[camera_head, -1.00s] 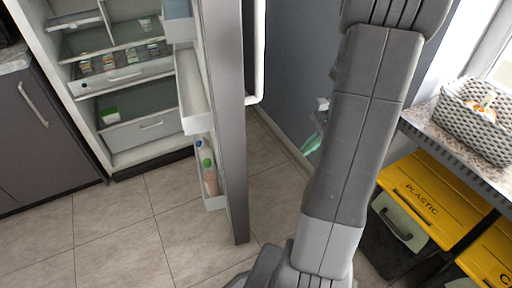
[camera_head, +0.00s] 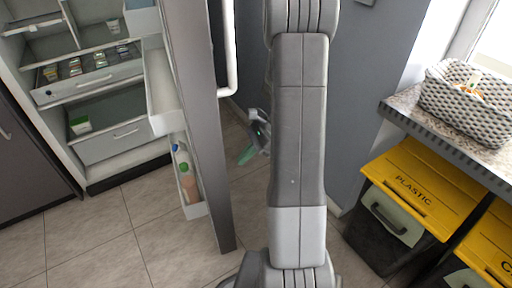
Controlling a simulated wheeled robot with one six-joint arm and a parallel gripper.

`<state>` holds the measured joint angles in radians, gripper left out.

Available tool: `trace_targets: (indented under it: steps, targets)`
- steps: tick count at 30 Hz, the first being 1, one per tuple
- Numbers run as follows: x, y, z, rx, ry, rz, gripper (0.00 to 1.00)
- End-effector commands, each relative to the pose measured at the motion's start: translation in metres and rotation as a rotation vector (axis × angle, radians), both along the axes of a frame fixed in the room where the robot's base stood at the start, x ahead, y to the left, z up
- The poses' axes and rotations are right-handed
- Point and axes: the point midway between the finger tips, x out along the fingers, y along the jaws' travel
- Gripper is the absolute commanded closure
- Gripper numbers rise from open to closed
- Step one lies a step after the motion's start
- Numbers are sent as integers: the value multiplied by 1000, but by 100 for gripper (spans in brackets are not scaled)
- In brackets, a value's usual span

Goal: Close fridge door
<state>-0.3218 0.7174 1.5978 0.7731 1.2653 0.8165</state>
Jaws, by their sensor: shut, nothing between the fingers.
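The fridge (camera_head: 110,172) stands open at the left, its lit shelves and drawers showing. Its grey door (camera_head: 205,150) is swung wide open and seen nearly edge-on. White door shelves with bottles (camera_head: 187,172) face left, and a long white handle (camera_head: 229,60) is on the door's right side. My gripper (camera_head: 247,155), with greenish fingertips, shows small beside my arm, to the right of the door and below the handle's lower end. It is shut and empty, and appears apart from the door. My arm hides part of the gripper.
Yellow-lidded recycling bins (camera_head: 412,190) stand at the right under a stone-topped counter (camera_head: 408,112) holding a woven basket (camera_head: 468,108). A grey wall is behind my arm. The tiled floor left of the door is clear.

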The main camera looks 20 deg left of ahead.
Motion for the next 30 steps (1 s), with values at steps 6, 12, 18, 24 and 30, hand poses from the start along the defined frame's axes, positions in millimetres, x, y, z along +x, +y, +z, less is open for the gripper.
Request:
trace_targets:
  steps: [6, 12, 18, 24, 30]
  targets:
    - [-17, 22, 2, 1, -3, 2, 100]
    - [-21, 27, 3, 1, -5, 0, 100]
    - [-21, 27, 3, 1, -5, 0, 100]
    - [-23, 30, 3, 1, -5, -4, 100]
    - [-36, 49, 4, 3, -6, -28, 100]
